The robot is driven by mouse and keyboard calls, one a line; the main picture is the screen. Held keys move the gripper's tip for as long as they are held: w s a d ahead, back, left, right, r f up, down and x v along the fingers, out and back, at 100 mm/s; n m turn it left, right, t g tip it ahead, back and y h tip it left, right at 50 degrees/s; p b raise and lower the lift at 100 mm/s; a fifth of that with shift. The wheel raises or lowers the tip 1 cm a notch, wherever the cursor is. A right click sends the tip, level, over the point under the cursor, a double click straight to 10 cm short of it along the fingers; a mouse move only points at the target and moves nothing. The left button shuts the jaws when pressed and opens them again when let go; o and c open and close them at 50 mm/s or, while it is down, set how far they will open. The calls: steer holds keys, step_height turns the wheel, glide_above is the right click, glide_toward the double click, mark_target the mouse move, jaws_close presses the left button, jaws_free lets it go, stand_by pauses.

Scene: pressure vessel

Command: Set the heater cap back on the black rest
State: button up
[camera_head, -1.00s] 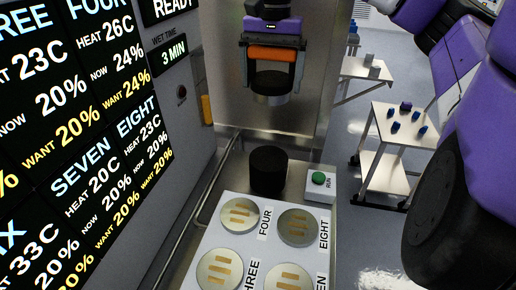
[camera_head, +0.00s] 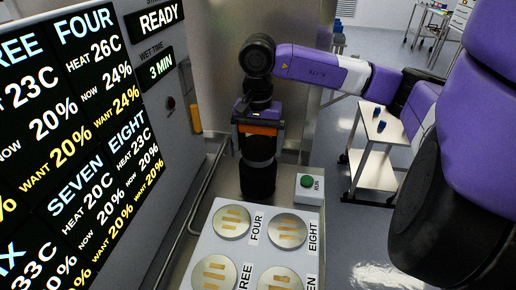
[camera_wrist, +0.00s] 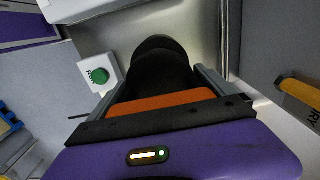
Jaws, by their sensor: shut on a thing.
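My gripper (camera_head: 258,143) is shut on the dark heater cap (camera_head: 261,151), with an orange bar showing between its fingers. The cap is upright, directly above the black rest (camera_head: 258,181) in the head view. The cap's lower edge meets the top of the rest in the picture; I cannot tell whether they touch or a small gap is left. In the wrist view the dark cap (camera_wrist: 158,78) is between the fingers, and it hides much of what lies beyond it.
A green RUN button (camera_head: 308,182) on a white box stands close to the right of the rest. A white panel with round silver pads (camera_head: 231,221) lies in front. The display wall (camera_head: 85,130) is at left. A trolley (camera_head: 375,150) stands at right.

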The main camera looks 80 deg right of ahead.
steer(key=shift+f, duration=1)
steer(key=shift+f, duration=0.15)
steer(key=o, duration=1.7)
steer(key=shift+o, duration=0.2)
steer(key=shift+r, duration=0.3)
step_height(320, 180, up, 12)
steer(key=b, duration=0.2)
steer(key=shift+f+b, duration=0.2)
steer(key=shift+b, duration=0.2)
steer(key=shift+r, duration=0.1)
